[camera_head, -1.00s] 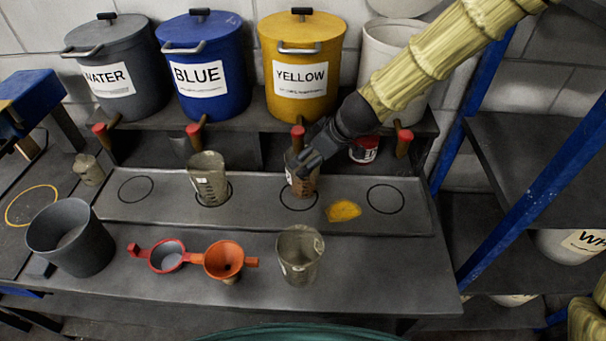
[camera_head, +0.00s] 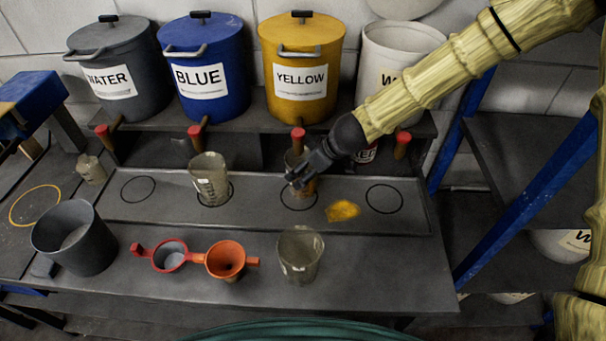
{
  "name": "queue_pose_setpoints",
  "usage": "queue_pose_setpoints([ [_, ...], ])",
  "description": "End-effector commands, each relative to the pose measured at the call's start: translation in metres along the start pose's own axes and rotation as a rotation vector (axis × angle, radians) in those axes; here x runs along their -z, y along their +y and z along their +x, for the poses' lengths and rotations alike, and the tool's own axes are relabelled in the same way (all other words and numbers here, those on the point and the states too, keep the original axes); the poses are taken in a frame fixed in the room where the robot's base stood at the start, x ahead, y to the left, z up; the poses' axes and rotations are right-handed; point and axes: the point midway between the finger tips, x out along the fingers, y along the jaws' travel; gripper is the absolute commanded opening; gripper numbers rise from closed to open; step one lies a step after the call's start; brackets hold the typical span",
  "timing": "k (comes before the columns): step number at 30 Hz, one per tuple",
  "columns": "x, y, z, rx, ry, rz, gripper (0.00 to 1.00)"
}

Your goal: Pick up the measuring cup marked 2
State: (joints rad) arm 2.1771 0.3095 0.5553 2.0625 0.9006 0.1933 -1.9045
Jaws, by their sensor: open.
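Several clear measuring cups are in view; I cannot read a 2 on any of them. One cup (camera_head: 302,163) stands under the yellow bin's tap, partly hidden behind my gripper. My gripper (camera_head: 297,181) is open, its dark fingers in front of and beside that cup; I cannot tell whether they touch it. Another cup (camera_head: 209,180) stands at a ring on the tray under the blue bin's tap. A third cup (camera_head: 300,256) stands on the bench front. A smaller cup (camera_head: 91,168) is at the left.
The grey tray (camera_head: 150,211) has a yellow spill (camera_head: 342,210) right of my gripper. A grey bucket (camera_head: 74,238), a red strainer (camera_head: 170,256) and an orange funnel (camera_head: 226,260) stand in front. Red-ended taps (camera_head: 298,135) overhang the tray. A blue shelf post (camera_head: 525,205) is at right.

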Motion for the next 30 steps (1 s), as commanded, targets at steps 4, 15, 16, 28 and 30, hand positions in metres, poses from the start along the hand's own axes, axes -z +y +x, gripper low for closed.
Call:
queue_pose_setpoints([
  [4, 0.0004, 0.0003, 0.0018, -0.001, 0.001, 0.0, 1.0],
  [15, 0.0002, 0.0002, 0.002, -0.001, 0.0, 0.0, 0.65],
  [16, 0.0002, 0.0002, 0.002, -0.001, 0.0, 0.0, 0.6],
  [28, 0.002, 0.0003, -0.0009, -0.001, 0.0, -0.001, 0.54],
  [30, 0.0041, 0.0004, -0.0044, -0.001, 0.0, -0.002, 0.54],
])
